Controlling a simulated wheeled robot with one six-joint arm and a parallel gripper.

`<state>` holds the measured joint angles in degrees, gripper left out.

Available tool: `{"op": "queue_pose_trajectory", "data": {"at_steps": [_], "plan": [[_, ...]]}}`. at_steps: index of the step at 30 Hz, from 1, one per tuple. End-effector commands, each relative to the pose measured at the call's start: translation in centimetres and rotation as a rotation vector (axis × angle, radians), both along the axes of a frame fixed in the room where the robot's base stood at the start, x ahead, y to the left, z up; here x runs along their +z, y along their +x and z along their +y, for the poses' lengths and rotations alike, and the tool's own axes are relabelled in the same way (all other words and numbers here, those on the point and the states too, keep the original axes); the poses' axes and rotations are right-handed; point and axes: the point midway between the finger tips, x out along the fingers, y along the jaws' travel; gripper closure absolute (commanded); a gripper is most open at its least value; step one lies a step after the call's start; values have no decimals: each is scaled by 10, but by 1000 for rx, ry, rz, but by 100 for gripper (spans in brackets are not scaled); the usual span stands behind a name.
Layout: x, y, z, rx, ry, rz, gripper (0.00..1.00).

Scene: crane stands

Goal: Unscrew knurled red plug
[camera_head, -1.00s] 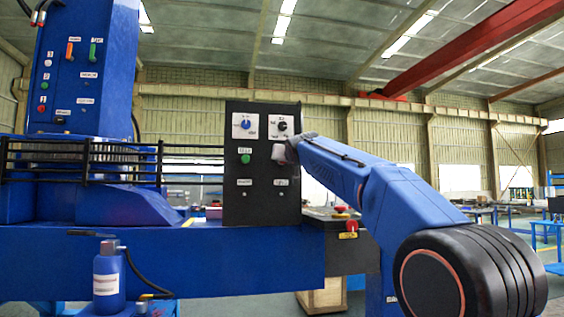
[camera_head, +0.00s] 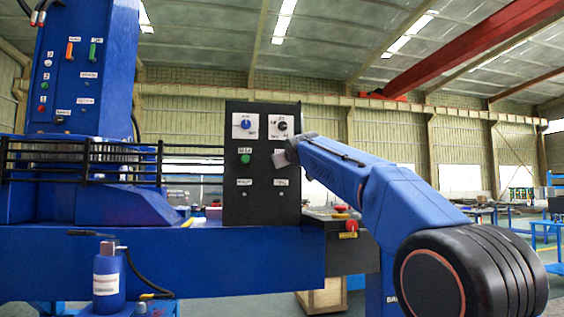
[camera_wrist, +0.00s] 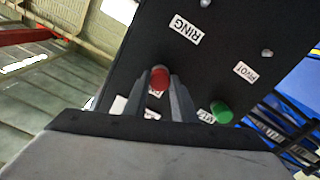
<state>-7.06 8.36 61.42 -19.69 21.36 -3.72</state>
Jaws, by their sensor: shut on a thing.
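The red plug (camera_wrist: 159,78) shows in the wrist view as a round red end on the black panel (camera_wrist: 215,70). My gripper (camera_wrist: 160,86) has one finger on each side of it and is shut on it. The plug's base and any knurling are hidden or too small to make out. In the head view my gripper (camera_head: 281,158) is against the right part of the upright black panel (camera_head: 262,215), and it hides the plug there.
A green button (camera_head: 245,158) sits left of my gripper; it also shows in the wrist view (camera_wrist: 221,112). A blue knob (camera_head: 245,124) and a black knob (camera_head: 282,125) are above. Black railings (camera_head: 110,160) run left of the panel. A blue bottle (camera_head: 106,275) stands low left.

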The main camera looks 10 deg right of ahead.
Motion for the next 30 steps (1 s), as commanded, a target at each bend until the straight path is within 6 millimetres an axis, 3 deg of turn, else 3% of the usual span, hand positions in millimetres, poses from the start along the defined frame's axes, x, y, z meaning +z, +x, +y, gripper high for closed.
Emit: {"op": "queue_pose_trajectory", "data": {"at_steps": [9,23,30], "plan": [[0,0,0,0,-302,1,100],[0,0,0,0,-377,1,100],[0,-1,0,1,-576,1,100]]}}
